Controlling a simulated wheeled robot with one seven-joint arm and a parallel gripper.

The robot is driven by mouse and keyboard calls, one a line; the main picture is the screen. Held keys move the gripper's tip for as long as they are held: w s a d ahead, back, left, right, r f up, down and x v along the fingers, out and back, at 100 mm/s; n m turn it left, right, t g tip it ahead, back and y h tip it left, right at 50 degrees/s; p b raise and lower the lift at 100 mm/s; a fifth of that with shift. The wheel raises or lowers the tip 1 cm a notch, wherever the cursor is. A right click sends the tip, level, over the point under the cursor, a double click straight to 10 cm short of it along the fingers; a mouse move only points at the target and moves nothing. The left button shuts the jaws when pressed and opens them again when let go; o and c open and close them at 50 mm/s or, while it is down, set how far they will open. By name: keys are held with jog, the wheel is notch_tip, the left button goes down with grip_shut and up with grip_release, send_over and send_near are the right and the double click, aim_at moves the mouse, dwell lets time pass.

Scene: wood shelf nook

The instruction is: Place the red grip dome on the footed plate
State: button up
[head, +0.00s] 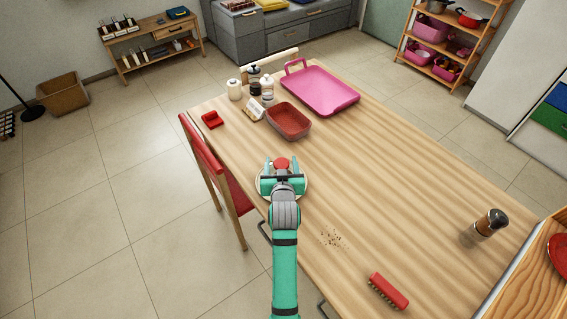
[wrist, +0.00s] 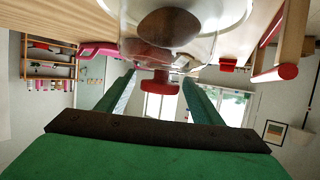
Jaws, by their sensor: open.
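My gripper (head: 282,167) is over the near left part of the wooden table, with its fingers open. In the wrist view, where the table is at the top, the red grip (wrist: 155,82) of the dome shows between the two spread fingertips (wrist: 158,76). It also shows as a red spot (head: 282,162) in the head view. A pale round rim (head: 262,191) shows around my gripper, partly hidden by it. A shiny surface and a brown oval (wrist: 168,27) show above the grip in the wrist view. I cannot tell dome from footed plate there.
A red dish (head: 289,121), a pink tray (head: 320,91), jars (head: 234,89) and a small red item (head: 212,119) stand at the back. A red brush (head: 388,291), dark crumbs (head: 332,239) and a shaker (head: 489,223) lie nearer. A red chair (head: 208,155) flanks the table. Its middle right is clear.

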jog(key=v, duration=1.2)
jog(key=shift+m, duration=0.3)
jog(key=s+f, duration=0.2)
jog(key=s, duration=0.1)
jog(key=s+f, duration=0.2)
jog(key=s, duration=0.1)
jog(key=s+f, duration=0.2)
jog(key=s, duration=0.1)
jog(key=shift+s+a, duration=0.15)
jog(key=shift+a, duration=0.15)
jog(key=s+d+r+t, duration=0.1)
jog(key=s+r, duration=0.1)
jog(key=s, duration=2.6)
